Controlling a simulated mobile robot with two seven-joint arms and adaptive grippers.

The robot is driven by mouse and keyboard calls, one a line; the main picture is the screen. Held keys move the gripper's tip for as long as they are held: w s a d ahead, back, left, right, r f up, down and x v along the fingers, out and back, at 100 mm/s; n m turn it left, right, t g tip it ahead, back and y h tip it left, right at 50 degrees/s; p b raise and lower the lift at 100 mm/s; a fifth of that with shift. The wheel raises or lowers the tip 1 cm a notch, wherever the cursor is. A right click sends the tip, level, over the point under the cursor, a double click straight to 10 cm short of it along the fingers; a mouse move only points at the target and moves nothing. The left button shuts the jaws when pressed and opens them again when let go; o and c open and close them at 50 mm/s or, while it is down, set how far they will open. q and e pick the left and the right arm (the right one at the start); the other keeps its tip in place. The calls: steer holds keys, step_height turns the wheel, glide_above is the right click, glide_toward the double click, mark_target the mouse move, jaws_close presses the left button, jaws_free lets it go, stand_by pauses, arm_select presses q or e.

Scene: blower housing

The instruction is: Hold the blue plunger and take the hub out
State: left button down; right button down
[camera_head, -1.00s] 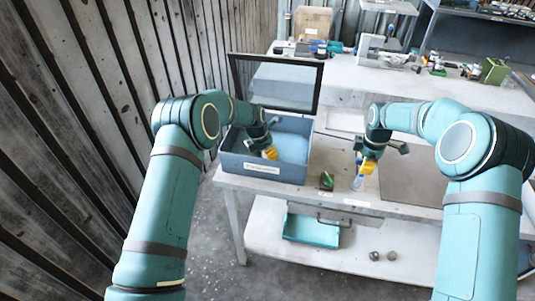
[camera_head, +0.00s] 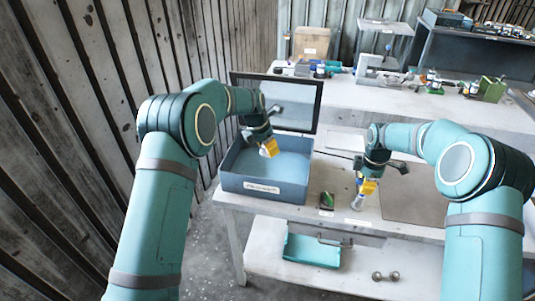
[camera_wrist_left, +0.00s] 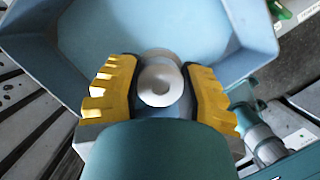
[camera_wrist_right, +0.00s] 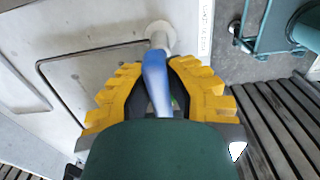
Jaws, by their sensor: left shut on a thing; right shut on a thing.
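My right gripper (camera_head: 366,186) is shut on the blue plunger (camera_wrist_right: 155,78), which hangs steeply down over the bench front. The plunger's pale round lower end (camera_wrist_right: 160,34) is at or close to the bench top; I cannot tell if it touches. The fingers hide part of the plunger in the head view.
The box's dark-framed lid (camera_head: 285,100) stands open behind it. A small green and dark item (camera_head: 327,200) lies between box and plunger. A grey mat (camera_head: 412,208) lies to the right. A teal tray (camera_head: 311,251) and a dumbbell-shaped item (camera_head: 385,277) are on the lower shelf.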

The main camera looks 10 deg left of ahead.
arm_select(q)
steer(key=shift+r, duration=0.95)
steer(key=s, duration=1.4)
